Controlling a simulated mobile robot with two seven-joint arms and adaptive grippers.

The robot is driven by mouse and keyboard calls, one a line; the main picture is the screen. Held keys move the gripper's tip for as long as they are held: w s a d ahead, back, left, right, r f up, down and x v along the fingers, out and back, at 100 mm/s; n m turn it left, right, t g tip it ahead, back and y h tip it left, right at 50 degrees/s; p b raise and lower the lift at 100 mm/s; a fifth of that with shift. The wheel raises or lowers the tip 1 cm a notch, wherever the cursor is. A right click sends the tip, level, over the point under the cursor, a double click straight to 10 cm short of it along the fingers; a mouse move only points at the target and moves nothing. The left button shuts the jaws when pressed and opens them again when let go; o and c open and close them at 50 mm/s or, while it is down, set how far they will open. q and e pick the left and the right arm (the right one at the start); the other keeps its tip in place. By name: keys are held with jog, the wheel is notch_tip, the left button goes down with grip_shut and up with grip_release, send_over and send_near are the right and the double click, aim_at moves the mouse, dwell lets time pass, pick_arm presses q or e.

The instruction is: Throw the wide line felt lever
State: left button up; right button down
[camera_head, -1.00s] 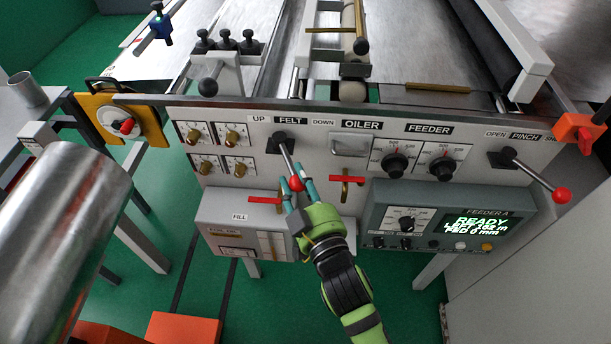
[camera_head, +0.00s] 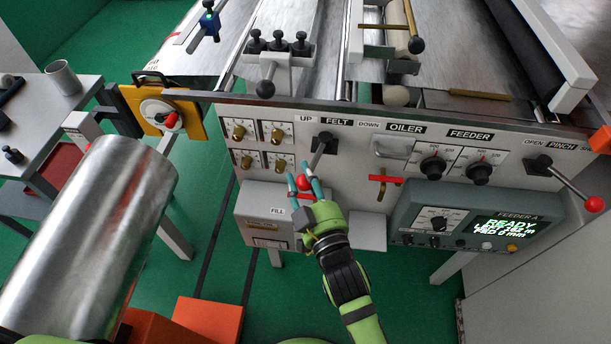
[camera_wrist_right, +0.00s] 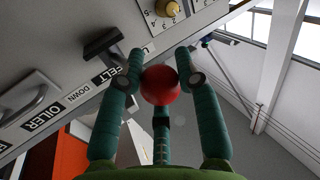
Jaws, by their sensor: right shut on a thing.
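The felt lever (camera_head: 319,157) comes out of a black slot under the FELT label (camera_head: 337,120) on the grey panel. It leans down and to the left, toward the UP side, and ends in a red ball knob (camera_head: 304,184). My right gripper (camera_head: 300,177) has its teal fingers closed around this knob. In the right wrist view the red knob (camera_wrist_right: 160,86) sits between the fingers, with the FELT and DOWN labels to the left. My left gripper is not in view.
To the right are a red-handled valve (camera_head: 381,180), the feeder box (camera_head: 470,222) and the red-knobbed pinch lever (camera_head: 575,190). Small dials (camera_head: 279,135) and the fill box (camera_head: 265,212) are left of the lever. A large metal roll (camera_head: 95,235) stands at the left.

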jog(key=shift+a+r, duration=0.4)
jog(key=shift+r, duration=0.05)
jog(key=c, duration=0.9)
grip_release()
jog(key=shift+a, duration=0.15)
jog(key=shift+s+f, duration=0.1)
jog(key=shift+f, duration=0.15)
jog(key=shift+s+d, duration=0.15)
jog(key=shift+d, duration=0.05)
jog(key=v, duration=1.1)
jog(key=shift+s+d, duration=0.1)
jog(key=shift+s, duration=0.2)
